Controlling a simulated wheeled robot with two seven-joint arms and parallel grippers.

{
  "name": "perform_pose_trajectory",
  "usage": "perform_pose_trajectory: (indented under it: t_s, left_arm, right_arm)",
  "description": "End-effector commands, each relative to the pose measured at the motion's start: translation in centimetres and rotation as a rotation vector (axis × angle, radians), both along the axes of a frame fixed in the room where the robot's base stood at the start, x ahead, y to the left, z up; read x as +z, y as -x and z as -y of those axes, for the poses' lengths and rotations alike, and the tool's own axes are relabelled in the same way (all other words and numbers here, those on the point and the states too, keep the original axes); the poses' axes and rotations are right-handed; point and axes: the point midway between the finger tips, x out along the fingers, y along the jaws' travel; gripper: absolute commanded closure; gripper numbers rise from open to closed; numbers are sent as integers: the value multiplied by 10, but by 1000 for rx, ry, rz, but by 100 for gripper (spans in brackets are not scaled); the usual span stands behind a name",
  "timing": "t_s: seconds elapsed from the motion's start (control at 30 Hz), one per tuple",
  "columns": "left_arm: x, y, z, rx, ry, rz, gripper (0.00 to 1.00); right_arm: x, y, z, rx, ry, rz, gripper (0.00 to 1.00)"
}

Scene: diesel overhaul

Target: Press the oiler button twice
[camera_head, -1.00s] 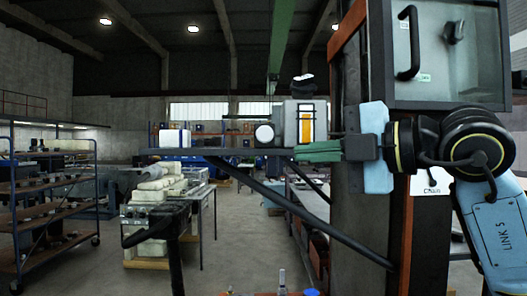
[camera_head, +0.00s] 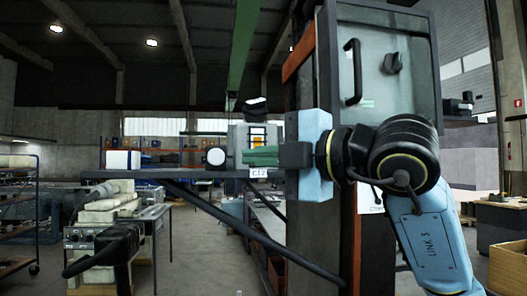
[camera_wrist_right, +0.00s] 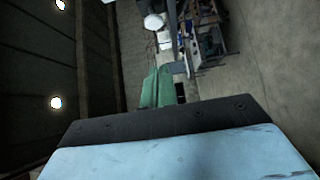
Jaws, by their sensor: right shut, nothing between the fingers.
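My right gripper (camera_head: 262,156) is shut and empty. Its green fingers point left, just above a shelf and overlapping the lower part of a grey box-shaped unit (camera_head: 237,138) with a black top and a yellow-orange panel (camera_head: 257,137). This unit may be the oiler; I cannot tell for sure. A white round-faced part (camera_head: 215,156) stands left of the fingertips, apart from them in the picture. No button can be clearly made out. In the right wrist view the green fingers (camera_wrist_right: 157,88) are together, with a white round object (camera_wrist_right: 154,21) beyond them.
The shelf (camera_head: 140,174) has a small label under my fingers and a diagonal black brace (camera_head: 225,219). A white box (camera_head: 123,160) stands on its left. A tall cabinet (camera_head: 405,70) rises behind my right arm. A bench with pale blocks (camera_head: 97,216) is at lower left.

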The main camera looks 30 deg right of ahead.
Motion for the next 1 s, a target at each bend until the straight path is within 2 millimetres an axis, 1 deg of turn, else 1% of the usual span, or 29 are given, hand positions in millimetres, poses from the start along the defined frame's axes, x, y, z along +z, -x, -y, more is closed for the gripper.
perform_pose_trajectory:
  t_s: [0.03, 0.1, 0.3, 0.4, 0.5, 0.7, 1.0]
  left_arm:
    - [6, 0, 0, 0, 0, 0, 100]
    - [11, 0, 0, 0, 0, 0, 100]
    - [25, -1, 0, 0, 0, 0, 100]
    - [31, -1, 1, 0, 0, 1, 100]
    - [36, -1, 1, 0, 0, 1, 100]
    - [39, -1, 0, 0, 0, 1, 100]
    - [38, -1, 0, 0, 0, 2, 100]
  right_arm:
    - [2, -10, -6, 2, 0, -4, 100]
    - [2, -24, -13, 2, -1, -5, 100]
    - [2, -60, -33, 1, 1, -3, 100]
    - [2, -77, -27, -4, 0, -4, 100]
    - [2, -88, -24, -2, 0, -4, 100]
    - [0, -97, -21, -1, 0, -1, 100]
    - [-1, -97, -21, 0, 0, -1, 100]
